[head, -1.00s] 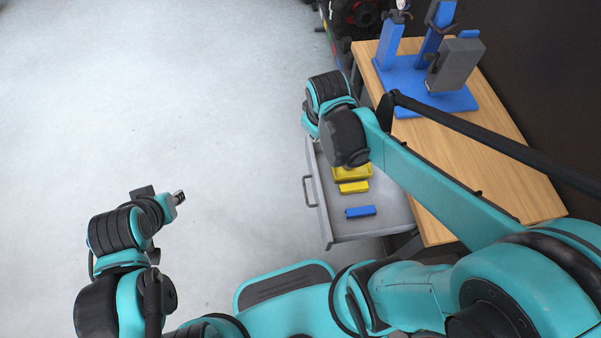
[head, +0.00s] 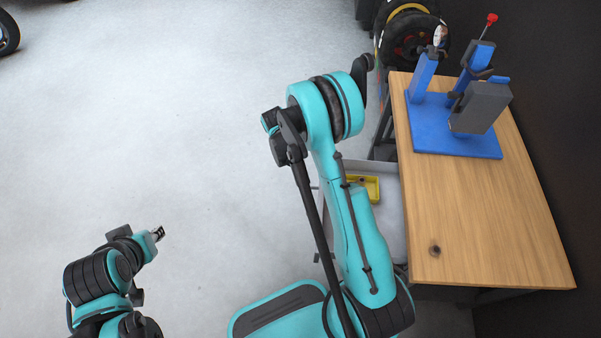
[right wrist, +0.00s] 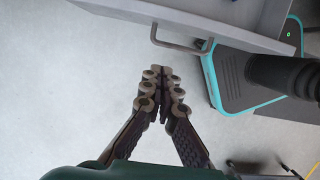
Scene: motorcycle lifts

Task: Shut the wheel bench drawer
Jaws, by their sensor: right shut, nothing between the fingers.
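The wheel bench (head: 480,220) has a wooden top and stands at the right of the head view. Its grey drawer (head: 390,215) is open, sticking out to the left, partly covered by my right arm. In the right wrist view the grey drawer front (right wrist: 235,28) and its bar handle (right wrist: 176,46) show at the top. My right gripper (right wrist: 163,78) is shut and empty, its fingertips in front of the handle and apart from it. In the head view the right gripper is hidden. My left gripper (head: 158,233) is over the floor at lower left; its jaws are too small to read.
A blue wheel stand (head: 455,130) with a grey box is on the bench top. A wheel (head: 410,38) stands behind the bench. The floor (head: 190,120) left of the drawer is clear.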

